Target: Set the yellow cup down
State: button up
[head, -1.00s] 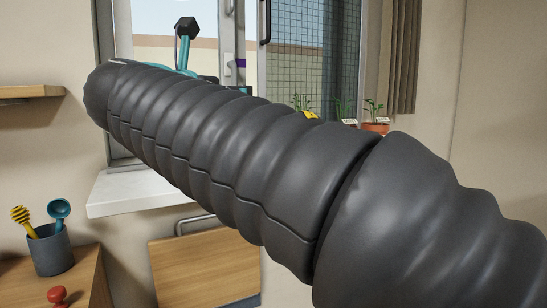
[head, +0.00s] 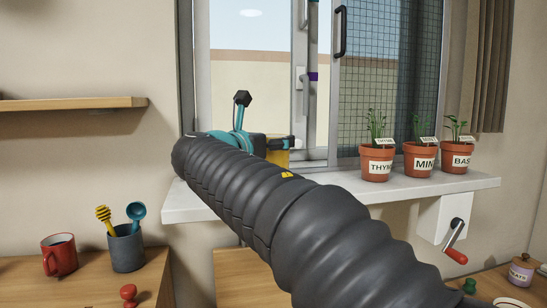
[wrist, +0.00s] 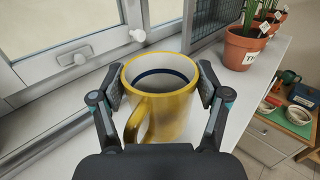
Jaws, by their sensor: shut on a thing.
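The yellow cup (wrist: 168,110) is upright between the two fingers of my gripper (wrist: 160,84) in the wrist view. The fingers press on it from either side near its rim, and its handle points toward the lower left. The cup is over the white windowsill (wrist: 232,110). Its base is hidden, so I cannot tell whether it touches the sill. In the head view a small part of the yellow cup (head: 278,158) shows behind my arm, in front of the window.
The window frame (wrist: 60,85) runs close behind the cup. A red mug (head: 59,256) and utensil pot (head: 126,250) stand lower left. A crank (head: 456,238) hangs under the sill.

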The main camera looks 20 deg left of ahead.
aim_at(272, 156)
jog(key=shift+f+b, duration=0.3)
jog(key=shift+f, duration=1.45)
jog(key=shift+f, duration=0.1)
jog(key=o, duration=1.3)
jog(key=shift+s, duration=0.1)
